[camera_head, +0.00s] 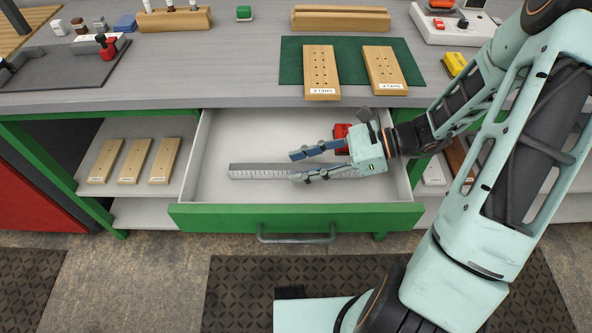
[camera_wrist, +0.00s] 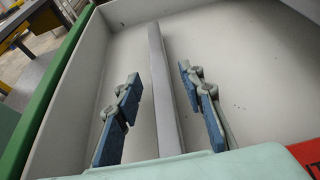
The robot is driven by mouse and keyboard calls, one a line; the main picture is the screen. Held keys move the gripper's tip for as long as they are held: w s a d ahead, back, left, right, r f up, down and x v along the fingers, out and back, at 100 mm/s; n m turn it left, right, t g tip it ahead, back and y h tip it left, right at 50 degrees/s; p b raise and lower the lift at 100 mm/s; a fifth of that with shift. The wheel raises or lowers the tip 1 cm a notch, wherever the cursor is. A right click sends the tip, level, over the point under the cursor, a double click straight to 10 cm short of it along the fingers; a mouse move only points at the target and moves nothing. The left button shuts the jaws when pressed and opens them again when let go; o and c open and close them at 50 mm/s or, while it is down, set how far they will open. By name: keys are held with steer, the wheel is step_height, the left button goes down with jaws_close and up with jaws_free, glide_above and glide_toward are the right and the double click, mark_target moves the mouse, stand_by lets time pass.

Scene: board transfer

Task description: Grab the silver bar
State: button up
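The silver bar (camera_head: 262,171) is a long grey strip with ruler-like marks, lying in the open drawer (camera_head: 225,135) near its front wall. My gripper (camera_head: 305,165) is in or just over the drawer, with its fingers open and pointing left. In the wrist view the silver bar (camera_wrist: 161,85) runs lengthwise between the two blue-padded fingers of my gripper (camera_wrist: 160,125), apart from both pads. The near end of the bar is hidden by the gripper body. I cannot tell the exact height of the fingers over the bar.
A red object (camera_head: 342,131) lies in the drawer behind my gripper; its edge shows in the wrist view (camera_wrist: 309,155). The drawer's green front (camera_head: 230,217) and white walls surround the space. Above, the worktop holds a green mat (camera_head: 291,62) with two drilled wooden boards. The drawer's left part is clear.

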jaws_close()
steer(key=shift+r, duration=0.1)
stand_by(0.4)
